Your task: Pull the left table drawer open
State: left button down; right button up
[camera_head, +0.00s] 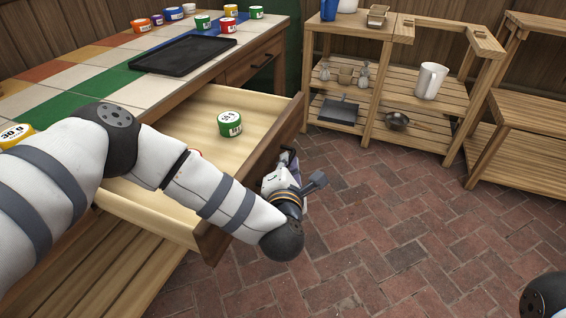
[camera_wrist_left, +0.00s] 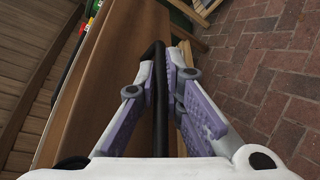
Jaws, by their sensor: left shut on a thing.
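The left table drawer (camera_head: 262,103) is pulled well out from the table (camera_head: 120,82), and its pale wooden inside shows in the head view. A green and white can (camera_head: 230,124) stands inside it. My left gripper (camera_head: 287,165) is at the outer side of the drawer front. In the left wrist view, its purple-padded fingers (camera_wrist_left: 171,95) are shut around the dark drawer handle (camera_wrist_left: 159,110). The wooden drawer front (camera_wrist_left: 112,85) lies beside them. My left arm covers part of the drawer. My right gripper is out of view.
A black tray (camera_head: 183,54) and several coloured cans stand on the tiled table top. Another drawer with a dark handle (camera_head: 262,66) is shut. A wooden shelf (camera_head: 385,85) holds a white pitcher (camera_head: 430,80). The brick floor (camera_head: 400,215) is clear.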

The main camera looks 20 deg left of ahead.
pick_arm(q)
jog(key=shift+f, duration=0.1)
jog(key=c, duration=1.7)
grip_release()
jog(key=v, duration=1.2)
